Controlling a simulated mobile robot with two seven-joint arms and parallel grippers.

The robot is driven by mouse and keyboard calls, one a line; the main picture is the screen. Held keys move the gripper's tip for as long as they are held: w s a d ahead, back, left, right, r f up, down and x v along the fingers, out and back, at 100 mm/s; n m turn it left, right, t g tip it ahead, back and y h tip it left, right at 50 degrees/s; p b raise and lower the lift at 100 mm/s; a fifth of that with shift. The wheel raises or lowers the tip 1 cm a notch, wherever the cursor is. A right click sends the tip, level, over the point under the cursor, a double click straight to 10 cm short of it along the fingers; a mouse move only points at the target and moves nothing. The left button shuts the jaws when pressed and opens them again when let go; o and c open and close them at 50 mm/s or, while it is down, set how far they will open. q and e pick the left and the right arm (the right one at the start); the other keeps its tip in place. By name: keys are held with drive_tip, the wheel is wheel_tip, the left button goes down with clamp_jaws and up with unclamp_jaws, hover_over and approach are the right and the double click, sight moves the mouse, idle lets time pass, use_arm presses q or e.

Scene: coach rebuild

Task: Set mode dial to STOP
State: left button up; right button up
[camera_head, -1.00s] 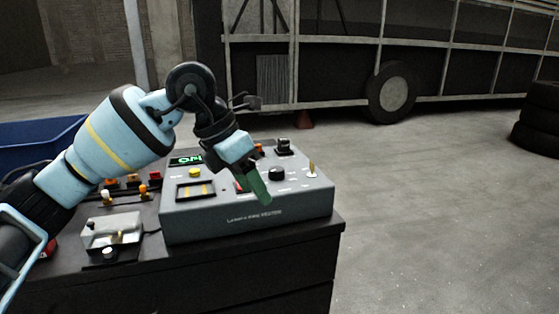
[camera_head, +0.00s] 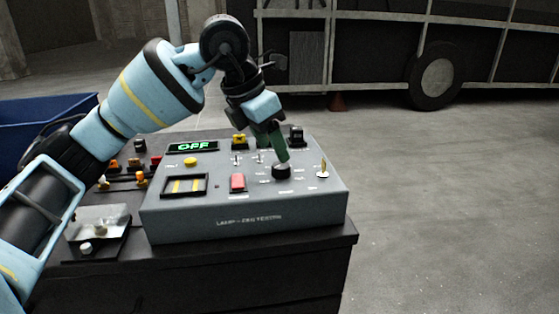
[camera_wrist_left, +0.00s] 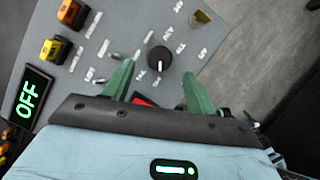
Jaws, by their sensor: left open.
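The mode dial appears to be the round black knob (camera_head: 281,171) on the right part of the grey control box (camera_head: 255,222). Small white labels ring it, too small to read, so I cannot tell its setting. My left gripper (camera_head: 281,156) is at the dial, its green fingers pointing down and partly overlapping it in the head view. In the left wrist view the dial (camera_wrist_left: 159,59) sits between and slightly beyond the two spread fingertips (camera_wrist_left: 157,74), with gaps on both sides. The gripper is open and empty. My right gripper is out of view.
The box carries a green display (camera_head: 193,147) reading OFF, a red rocker switch (camera_head: 238,182), a yellow button (camera_head: 191,162), and a key-like switch (camera_head: 323,170). A small clear-covered unit (camera_head: 98,222) stands left on the dark cabinet (camera_head: 330,245). Open floor lies right.

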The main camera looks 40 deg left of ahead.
sight(281, 165)
use_arm(q)
drive_tip(key=x, duration=0.3)
drive_tip(key=shift+w+f, duration=0.1)
drive_tip(key=shift+f, duration=0.25)
drive_tip(key=shift+w+d+f+b, duration=0.1)
drive_tip(key=shift+w+f+b, duration=0.2)
drive_tip(key=shift+f, duration=0.2)
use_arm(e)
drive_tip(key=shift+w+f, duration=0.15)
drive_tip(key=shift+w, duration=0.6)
use_arm(q)
drive_tip(key=c, duration=1)
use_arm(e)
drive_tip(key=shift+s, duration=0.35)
